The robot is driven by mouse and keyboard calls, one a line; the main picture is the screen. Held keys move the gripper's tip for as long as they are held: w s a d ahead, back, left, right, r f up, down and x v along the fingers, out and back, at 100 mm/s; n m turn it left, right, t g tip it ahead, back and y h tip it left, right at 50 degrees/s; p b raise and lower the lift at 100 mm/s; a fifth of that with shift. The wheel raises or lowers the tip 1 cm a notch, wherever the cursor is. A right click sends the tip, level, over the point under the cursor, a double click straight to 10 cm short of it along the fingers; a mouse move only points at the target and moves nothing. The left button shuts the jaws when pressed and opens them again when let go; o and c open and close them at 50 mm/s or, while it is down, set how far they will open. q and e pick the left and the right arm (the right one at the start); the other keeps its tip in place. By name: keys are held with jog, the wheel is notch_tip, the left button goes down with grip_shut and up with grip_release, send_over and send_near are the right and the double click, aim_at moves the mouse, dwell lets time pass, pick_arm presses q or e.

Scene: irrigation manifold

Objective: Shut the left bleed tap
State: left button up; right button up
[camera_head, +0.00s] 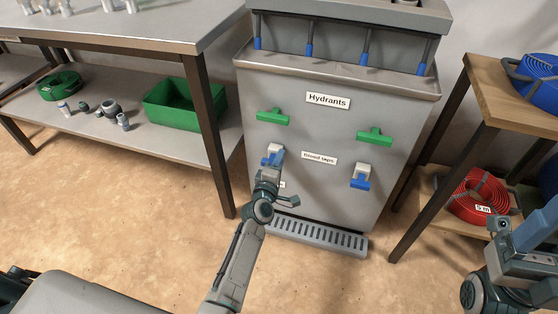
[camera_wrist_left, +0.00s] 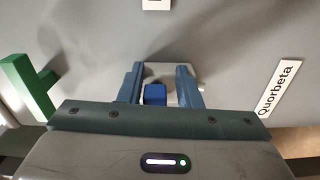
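The left bleed tap (camera_head: 277,148) is a pale body with a blue lever on the grey cabinet front, partly hidden by my left gripper (camera_head: 271,162). In the left wrist view, the blue lever (camera_wrist_left: 155,93) sits between the two fingers of the left gripper (camera_wrist_left: 160,87), nearer the left finger. Gaps show, so the fingers are open around it; contact cannot be told. The right bleed tap (camera_head: 360,176), also pale with a blue lever, is to the right. My right gripper (camera_head: 535,232) is at the right edge, far from the taps; its opening is unclear.
Green handles (camera_head: 273,117) (camera_head: 375,137) sit above the taps under the Hydrants label (camera_head: 328,100). A drain grate (camera_head: 315,235) lies below. A workbench (camera_head: 150,40) stands left, and a wooden shelf (camera_head: 490,95) with hose coils stands right.

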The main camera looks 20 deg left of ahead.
pick_arm(q)
jog(key=shift+o, duration=0.5)
jog(key=s+b, duration=0.1)
jog(key=s, duration=0.9)
jog(key=shift+s+a+b, duration=0.2)
jog(key=shift+s+b, duration=0.15)
jog(key=shift+s, duration=0.05)
jog(key=shift+r, duration=0.1)
